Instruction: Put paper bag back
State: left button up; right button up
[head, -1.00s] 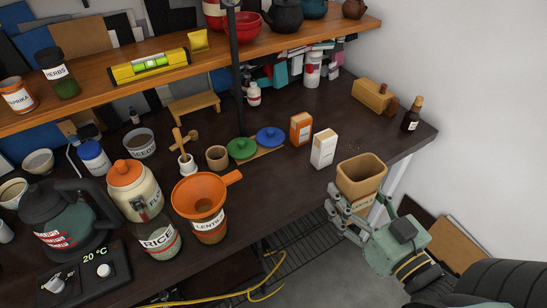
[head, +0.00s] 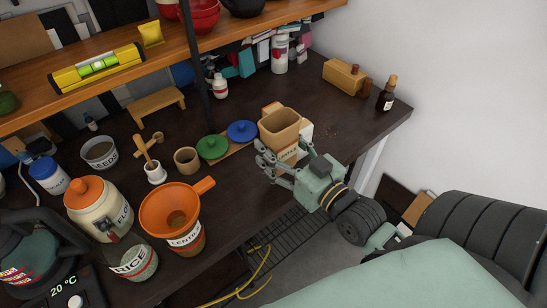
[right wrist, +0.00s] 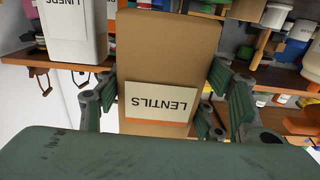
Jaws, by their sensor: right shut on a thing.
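The paper bag (head: 283,122) is a brown, open-topped bag, held upright over the right part of the dark worktop. In the right wrist view the bag (right wrist: 167,52) fills the middle and carries a LENTILS label that appears upside down. My right gripper (head: 277,158) is shut on the lower part of the bag, and its fingers show on both sides of it in the right wrist view (right wrist: 164,100). Whether the bag's base touches the worktop is hidden by the gripper. My left gripper is not in view.
An orange funnel (head: 170,208) sits on a jar.

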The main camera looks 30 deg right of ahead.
jog(key=shift+w+a+f, duration=0.4)
jog(key=shift+w, duration=0.25)
notch_tip(320, 180, down, 3)
jog(key=shift+f, duration=0.2)
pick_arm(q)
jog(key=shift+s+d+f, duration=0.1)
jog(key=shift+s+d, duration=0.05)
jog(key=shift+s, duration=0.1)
pick_arm(e)
jog(key=shift+f, duration=0.3)
jog(key=shift+f, duration=0.15)
jog(key=o, duration=1.4)
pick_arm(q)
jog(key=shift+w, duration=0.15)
